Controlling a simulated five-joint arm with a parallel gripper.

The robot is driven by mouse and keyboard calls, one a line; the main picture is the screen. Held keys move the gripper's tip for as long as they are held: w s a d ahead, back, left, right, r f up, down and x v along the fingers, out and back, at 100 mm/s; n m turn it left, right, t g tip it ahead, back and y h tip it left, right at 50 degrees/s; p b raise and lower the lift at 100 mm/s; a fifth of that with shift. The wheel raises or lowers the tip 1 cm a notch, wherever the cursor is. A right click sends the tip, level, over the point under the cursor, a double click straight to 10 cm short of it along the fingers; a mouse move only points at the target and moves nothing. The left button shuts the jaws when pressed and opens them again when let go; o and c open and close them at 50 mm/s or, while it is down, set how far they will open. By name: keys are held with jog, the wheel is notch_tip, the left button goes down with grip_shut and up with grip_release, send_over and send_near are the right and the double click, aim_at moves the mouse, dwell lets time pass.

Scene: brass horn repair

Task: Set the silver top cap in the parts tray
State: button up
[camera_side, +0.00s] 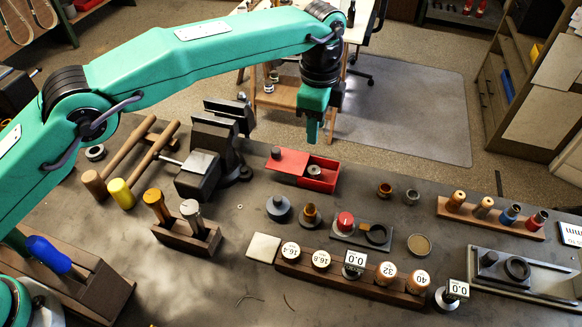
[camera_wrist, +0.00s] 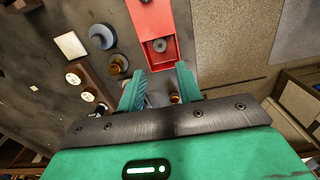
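The red parts tray (camera_side: 333,179) stands on the bench, with a flat red section on its left and an open compartment on its right. A small silver-grey round cap (camera_side: 314,170) lies in that compartment; it also shows in the wrist view (camera_wrist: 159,45). A similar grey cup-shaped piece (camera_side: 411,196) stands on the bench to the right, beside a brass one (camera_side: 384,190); I cannot tell for certain which grey piece is the top cap. My gripper (camera_side: 313,138) hangs above and behind the tray. In the wrist view its fingers (camera_wrist: 160,88) are apart, with nothing held.
A numbered wooden rack (camera_side: 345,279) is nearer. The bench between tray and right-hand pieces is clear.

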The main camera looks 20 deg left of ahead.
jog(key=s+a+r+n+t+h, duration=0.1)
jog(key=s+a+r+n, duration=0.25)
jog(key=a+r, duration=0.7)
jog(key=s+a+r+n+t, duration=0.2)
jog(key=a+r+n, duration=0.4)
jog(key=a, duration=0.8)
jog(key=s+a+n+t, duration=0.1)
jog(key=s+a+n, duration=0.3)
jog(key=s+a, duration=0.75)
jog(key=s+a+f+n, duration=0.2)
jog(key=s, duration=0.3)
jog(key=s+a+f+n+t+y, duration=0.1)
jog(key=s+a+f+n, duration=0.1)
jog(key=s, duration=0.4)
jog(key=shift+a+f+n+t, duration=0.3)
jog(key=shift+f+n, duration=0.15)
jog(key=shift+f, duration=0.25)
jog(key=shift+o, duration=0.7)
jog(key=shift+r, duration=0.1)
